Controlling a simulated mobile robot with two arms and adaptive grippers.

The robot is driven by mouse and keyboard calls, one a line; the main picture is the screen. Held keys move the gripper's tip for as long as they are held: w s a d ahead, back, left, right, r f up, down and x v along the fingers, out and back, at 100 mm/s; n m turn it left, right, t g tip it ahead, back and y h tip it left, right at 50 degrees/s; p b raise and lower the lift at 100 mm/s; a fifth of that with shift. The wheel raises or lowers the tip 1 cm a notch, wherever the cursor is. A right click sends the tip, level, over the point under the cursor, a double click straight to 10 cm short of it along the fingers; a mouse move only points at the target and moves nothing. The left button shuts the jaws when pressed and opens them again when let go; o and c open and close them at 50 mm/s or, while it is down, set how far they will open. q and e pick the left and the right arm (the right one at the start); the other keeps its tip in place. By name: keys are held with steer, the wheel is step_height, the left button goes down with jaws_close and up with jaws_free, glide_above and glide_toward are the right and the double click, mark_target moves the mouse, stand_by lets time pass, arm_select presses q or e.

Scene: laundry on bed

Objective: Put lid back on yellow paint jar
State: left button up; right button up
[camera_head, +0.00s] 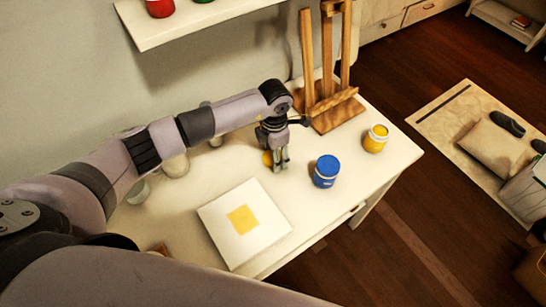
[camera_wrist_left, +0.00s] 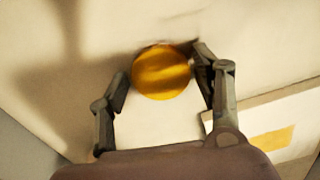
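The yellow paint jar (camera_head: 376,138) stands upright near the right end of the white table. Its top shows a pale rim around yellow, and no lid is visible on it. A round yellow lid (camera_head: 267,158) is at my left gripper (camera_head: 280,165), left of the blue jar. In the left wrist view the lid (camera_wrist_left: 161,72) lies between the two spread fingertips of my left gripper (camera_wrist_left: 161,70). The right fingertip is very close to the lid's edge; whether it touches is unclear. My right gripper is not in view.
A blue paint jar (camera_head: 326,172) stands between my left gripper and the yellow jar. A wooden easel (camera_head: 335,108) stands behind them. A white canvas with a yellow square (camera_head: 243,219) lies in front on the table (camera_head: 295,200). Pale jars (camera_head: 176,165) stand under my left arm.

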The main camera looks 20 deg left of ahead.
arm_select(q)
steer(key=c, duration=0.4)
steer(key=shift+r, duration=0.15)
step_height(320, 180, up, 10)
steer(key=b, duration=0.1)
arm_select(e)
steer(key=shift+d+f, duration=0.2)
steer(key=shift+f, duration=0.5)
